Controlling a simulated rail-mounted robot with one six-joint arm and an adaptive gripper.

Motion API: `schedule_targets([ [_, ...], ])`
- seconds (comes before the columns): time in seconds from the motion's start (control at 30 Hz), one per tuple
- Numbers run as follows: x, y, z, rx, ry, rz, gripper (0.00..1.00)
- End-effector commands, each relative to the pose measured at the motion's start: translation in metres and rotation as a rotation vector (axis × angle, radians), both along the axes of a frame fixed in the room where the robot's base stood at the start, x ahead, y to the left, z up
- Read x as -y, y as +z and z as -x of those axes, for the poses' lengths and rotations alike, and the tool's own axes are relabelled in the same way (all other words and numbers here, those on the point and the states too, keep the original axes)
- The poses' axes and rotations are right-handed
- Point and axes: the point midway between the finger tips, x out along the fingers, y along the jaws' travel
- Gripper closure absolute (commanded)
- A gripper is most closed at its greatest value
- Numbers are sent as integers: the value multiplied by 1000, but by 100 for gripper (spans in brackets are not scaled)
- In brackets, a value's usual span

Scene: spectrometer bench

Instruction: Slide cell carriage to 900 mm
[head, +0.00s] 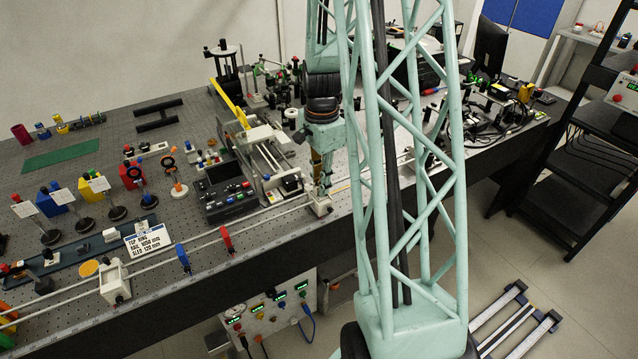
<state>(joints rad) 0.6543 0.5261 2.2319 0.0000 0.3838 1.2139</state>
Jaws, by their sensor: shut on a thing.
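My gripper (319,182) points down at the twin-rod rail (270,236) along the bench's front edge. It is shut on the cell carriage (321,208), a small pale block at the right part of the visible rail. The fingers and the gripped part are small and dark, so the exact grip is hard to see. The rail runs from the lower left up to the right and partly disappears behind my lattice column. A second pale block (115,284) sits on the rail at the far left. No millimetre scale is readable.
A red marker (227,240) and a blue marker (183,258) stand at the rail between the two pale blocks. A white sign (149,241) lies behind the rail. A black control box (230,198) and a pale instrument with a yellow arm (230,103) stand behind, near my gripper.

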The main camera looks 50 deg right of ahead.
Motion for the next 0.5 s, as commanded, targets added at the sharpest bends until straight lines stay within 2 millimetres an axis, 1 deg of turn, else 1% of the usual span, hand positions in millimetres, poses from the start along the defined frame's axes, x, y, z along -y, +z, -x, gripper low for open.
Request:
schedule_targets([
  [0.4, 0, 0, 1, 0, -6, 0, 100],
  [0.43, 0, 0, 1, 0, -6, 0, 84],
  [0.5, 0, 0, 1, 0, -6, 0, 78],
])
